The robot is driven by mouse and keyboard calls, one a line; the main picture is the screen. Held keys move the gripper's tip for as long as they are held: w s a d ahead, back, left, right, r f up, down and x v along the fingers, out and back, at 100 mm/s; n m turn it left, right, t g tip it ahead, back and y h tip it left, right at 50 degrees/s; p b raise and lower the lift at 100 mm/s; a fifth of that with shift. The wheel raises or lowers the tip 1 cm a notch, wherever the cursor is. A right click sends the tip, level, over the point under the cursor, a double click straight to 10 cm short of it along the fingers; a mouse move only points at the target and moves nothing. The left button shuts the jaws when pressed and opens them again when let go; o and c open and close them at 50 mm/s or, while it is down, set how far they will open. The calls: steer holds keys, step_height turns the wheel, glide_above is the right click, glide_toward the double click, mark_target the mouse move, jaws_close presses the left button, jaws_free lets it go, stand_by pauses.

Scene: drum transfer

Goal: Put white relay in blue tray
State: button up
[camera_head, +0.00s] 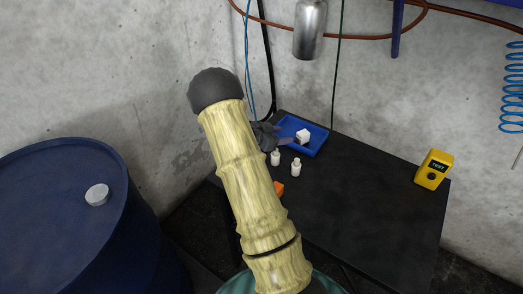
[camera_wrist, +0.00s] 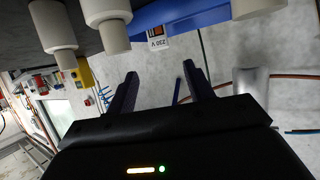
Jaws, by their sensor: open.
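The white relay (camera_head: 303,135) is a small white block sitting inside the blue tray (camera_head: 318,145) at the far end of the dark table. In the wrist view the relay (camera_wrist: 157,41) shows a printed label and sticks out past the rim of the blue tray (camera_wrist: 190,17).
Two small white bottle-like pieces (camera_head: 296,168) (camera_head: 275,158) stand in front of the tray. An orange object (camera_head: 279,187) is partly hidden by my arm. A yellow tester (camera_head: 433,170) stands at the table's right edge. A blue drum (camera_head: 60,215) is at left. The table's middle is clear.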

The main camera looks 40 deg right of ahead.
steer(key=w+a+r+n+t+y, duration=0.25)
steer(key=a+n+t+y, duration=0.2)
steer(key=a, duration=0.65)
steer(key=w+a+r+n+t+y, duration=0.1)
steer(key=a+r+n+t+y, duration=0.4)
steer(key=a, duration=0.5)
steer(key=s+a+n+g+y, duration=0.2)
steer(key=s+a, duration=0.4)
steer(key=s, duration=0.4)
steer(key=s+a+n+g+y, duration=0.2)
steer(key=s+a+n+g, duration=0.2)
steer(key=s, duration=0.6)
steer(key=a+n, duration=0.2)
steer(key=n, duration=0.1)
steer(key=shift+s+a, duration=0.25)
steer(key=shift+s, duration=0.1)
steer(key=p+v, duration=0.2)
steer(key=p, duration=0.1)
steer(key=shift+w+r, duration=0.3)
steer(key=shift+r, duration=0.2)
